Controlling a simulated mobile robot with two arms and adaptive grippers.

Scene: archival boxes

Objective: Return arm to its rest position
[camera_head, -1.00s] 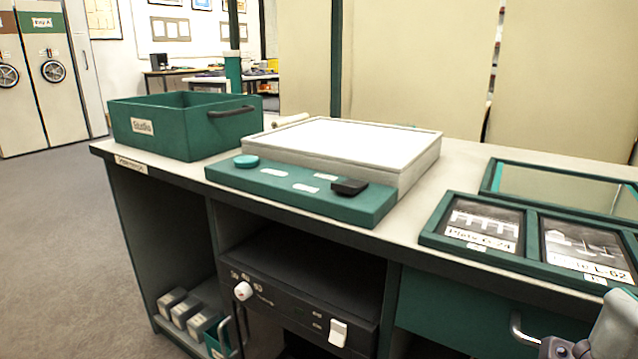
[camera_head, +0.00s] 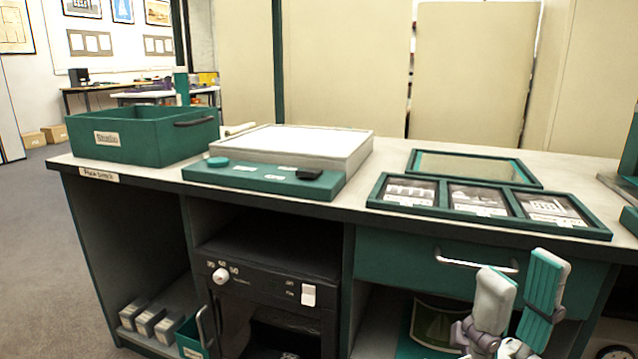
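My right gripper (camera_head: 520,270) shows at the lower right, pointing upward. Its two pads, one grey-white and one teal, stand apart with nothing visible between them. It is in front of the green drawer (camera_head: 395,262) and overlaps the right end of the metal drawer handle (camera_head: 465,260) in the picture. I cannot tell whether it touches the handle. The drawer looks shut. My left gripper is not in view.
The workbench (camera_head: 390,150) carries a green box (camera_head: 140,143), a light table (camera_head: 300,143), a teal control strip (camera_head: 255,183), a glass-topped frame (camera_head: 475,167) and a three-photo tray (camera_head: 480,200). Below are a black cabinet (camera_head: 265,290) and small grey boxes (camera_head: 150,318).

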